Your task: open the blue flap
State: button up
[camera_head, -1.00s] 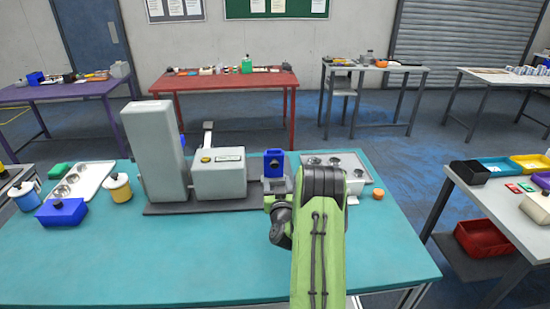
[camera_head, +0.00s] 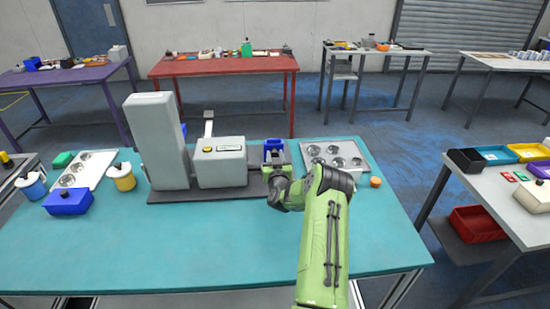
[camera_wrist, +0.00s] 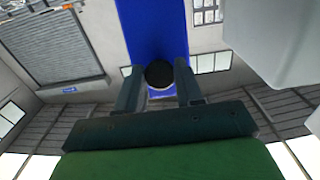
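A blue flap (camera_head: 274,145) stands at the right end of the grey machine (camera_head: 221,163) on the teal table. In the wrist view it is a tall blue panel (camera_wrist: 152,28) with a round black knob (camera_wrist: 159,74) at its near end. My gripper (camera_wrist: 159,80) has one dark finger on each side of the knob. The gaps between knob and fingers look very small, and I cannot tell whether both fingers press on it. In the head view my gripper (camera_head: 276,168) is at the flap's front, and my wrist partly hides the flap's lower part.
A metal tray with round wells (camera_head: 335,155) and an orange cap (camera_head: 376,182) lie to the right of the flap. A tall grey block (camera_head: 157,140) stands at the machine's left. A blue box (camera_head: 67,202) and a yellow container (camera_head: 123,177) are farther left. The table's front is clear.

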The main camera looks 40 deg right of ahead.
grip_shut()
jog(key=shift+w+d+r+p, duration=0.1)
jog(key=shift+w+r+p, duration=0.15)
jog(key=shift+r+p, duration=0.7)
jog(key=shift+w+d+f+g+y+p, duration=0.15)
jog(key=shift+g+y+p, duration=0.2)
jog(key=shift+p, duration=0.45)
jog(key=shift+w+d+b, duration=0.45)
jog(key=shift+b, duration=0.35)
